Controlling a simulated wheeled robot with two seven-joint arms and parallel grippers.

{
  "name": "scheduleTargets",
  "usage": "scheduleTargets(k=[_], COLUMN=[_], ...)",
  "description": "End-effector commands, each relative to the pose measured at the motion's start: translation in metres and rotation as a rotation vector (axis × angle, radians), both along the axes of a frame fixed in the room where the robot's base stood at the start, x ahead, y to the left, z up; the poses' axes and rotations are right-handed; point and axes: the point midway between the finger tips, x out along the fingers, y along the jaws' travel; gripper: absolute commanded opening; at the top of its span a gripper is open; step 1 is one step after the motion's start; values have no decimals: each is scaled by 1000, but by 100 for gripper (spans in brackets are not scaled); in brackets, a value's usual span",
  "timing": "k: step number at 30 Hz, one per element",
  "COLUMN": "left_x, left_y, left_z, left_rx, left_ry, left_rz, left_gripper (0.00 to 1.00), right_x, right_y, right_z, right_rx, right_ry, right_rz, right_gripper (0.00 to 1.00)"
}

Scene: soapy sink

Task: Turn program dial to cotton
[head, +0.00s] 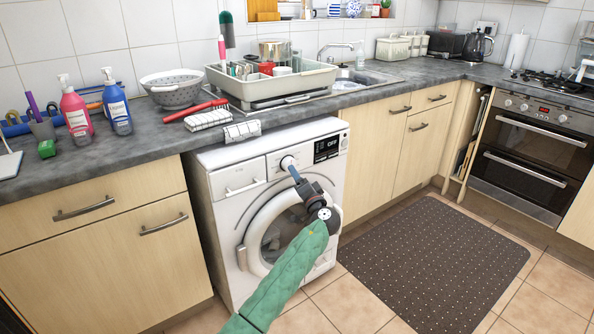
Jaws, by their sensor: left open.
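The white washing machine (217,178) stands under the worktop. Its round program dial (287,162) is on the front panel, between the detergent drawer (238,177) and a dark display (327,148) that seems to read "OFF". My left gripper (293,174) is at the dial, just below and in front of it, with its jaws open. The fingertips overlap the dial's lower edge in the head view; I cannot tell whether they touch it. The wrist hides part of the round door (262,240). The dial's markings are too small to read. My right gripper is not in view.
A striped cloth (242,131) hangs over the worktop edge above the machine. A dish rack (325,82), colander (172,88) and bottles (116,108) stand on the worktop. A dark mat (430,260) lies on the floor at right.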

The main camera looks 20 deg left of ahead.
Motion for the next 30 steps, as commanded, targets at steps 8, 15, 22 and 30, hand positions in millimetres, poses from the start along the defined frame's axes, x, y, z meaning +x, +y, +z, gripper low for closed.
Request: scheduleTargets(k=[8, 15, 22, 30], left_x=[28, 37, 37, 37], left_y=[24, 32, 32, 32], left_z=[8, 10, 10, 10], left_rx=[-1, -1, -3, -3], left_ry=[1, 2, 1, 1], left_rz=[2, 0, 0, 0], left_gripper=[69, 69, 69, 24], right_x=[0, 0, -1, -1], right_y=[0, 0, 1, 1], right_z=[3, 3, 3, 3], right_rx=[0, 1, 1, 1], right_ry=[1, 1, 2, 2], right_rz=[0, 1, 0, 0], right_gripper=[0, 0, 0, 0])
